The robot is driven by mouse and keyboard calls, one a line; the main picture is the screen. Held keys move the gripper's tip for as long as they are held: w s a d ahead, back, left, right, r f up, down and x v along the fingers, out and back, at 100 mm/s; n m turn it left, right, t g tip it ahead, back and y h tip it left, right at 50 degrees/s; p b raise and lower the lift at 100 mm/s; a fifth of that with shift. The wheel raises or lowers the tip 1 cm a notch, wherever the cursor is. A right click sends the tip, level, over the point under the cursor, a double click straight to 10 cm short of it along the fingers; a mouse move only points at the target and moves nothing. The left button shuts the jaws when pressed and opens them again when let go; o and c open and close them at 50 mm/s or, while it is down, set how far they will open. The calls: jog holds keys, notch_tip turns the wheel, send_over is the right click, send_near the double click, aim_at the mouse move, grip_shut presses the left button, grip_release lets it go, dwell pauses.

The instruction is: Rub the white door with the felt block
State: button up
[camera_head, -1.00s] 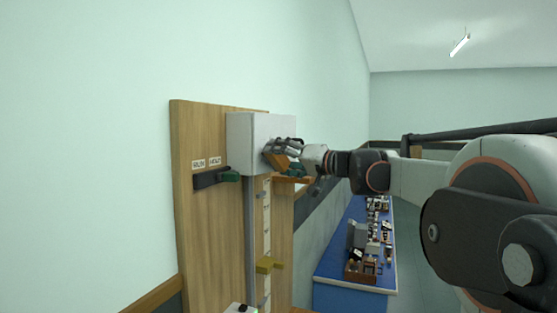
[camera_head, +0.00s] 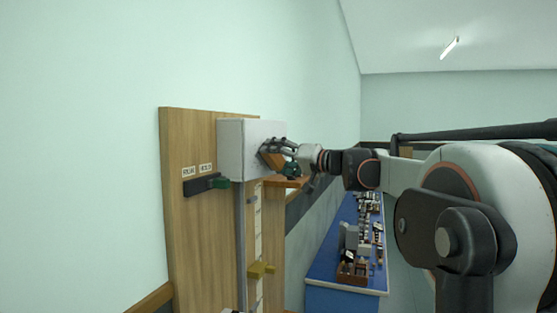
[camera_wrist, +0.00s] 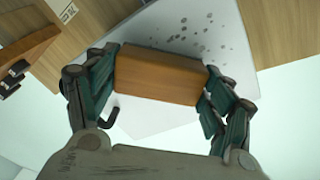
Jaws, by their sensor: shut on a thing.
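The white door (camera_head: 263,135) is the front of a white box on an upright wooden panel. In the wrist view the door (camera_wrist: 215,15) carries a patch of dark specks (camera_wrist: 180,35). My gripper (camera_head: 275,152) is at the door's face, with its green-padded fingers on either side of the felt block (camera_wrist: 158,75). The block shows an orange-brown wooden back; its felt side is hidden. In the head view the block (camera_head: 271,160) is tilted and close against the door. I cannot tell whether it touches. A dark hook (camera_wrist: 110,118) shows beside the left finger.
A wooden shelf (camera_head: 288,183) is just below my gripper. A yellow bracket (camera_head: 261,269) is lower down. A blue bench (camera_head: 325,272) with several items stands behind.

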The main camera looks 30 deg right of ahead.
aim_at(250, 152)
jog(key=shift+s+a, duration=0.25)
jog(key=shift+a, duration=0.6)
jog(key=shift+s+a, duration=0.25)
jog(key=shift+a, duration=0.55)
jog(key=shift+s+a, duration=0.35)
jog(key=shift+a, duration=0.3)
jog(key=shift+s+a, duration=0.3)
jog(key=shift+a, duration=0.35)
jog(key=shift+s+a, duration=0.35)
jog(key=shift+a, duration=0.3)
jog(key=shift+r+p, duration=0.45)
jog(key=shift+r, duration=0.5)
jog(key=shift+w+d+f, duration=0.1)
jog(key=shift+w+d, duration=0.45)
jog(key=shift+d, duration=0.7)
jog(key=shift+w+d, duration=0.5)
jog(key=shift+d, duration=0.75)
jog(key=shift+w+d+f, duration=0.1)
jog(key=shift+w+d, duration=0.45)
jog(key=shift+d, duration=0.7)
jog(key=shift+s+r, duration=0.1)
jog(key=shift+s, duration=0.05)
jog(key=shift+v, duration=2.95)
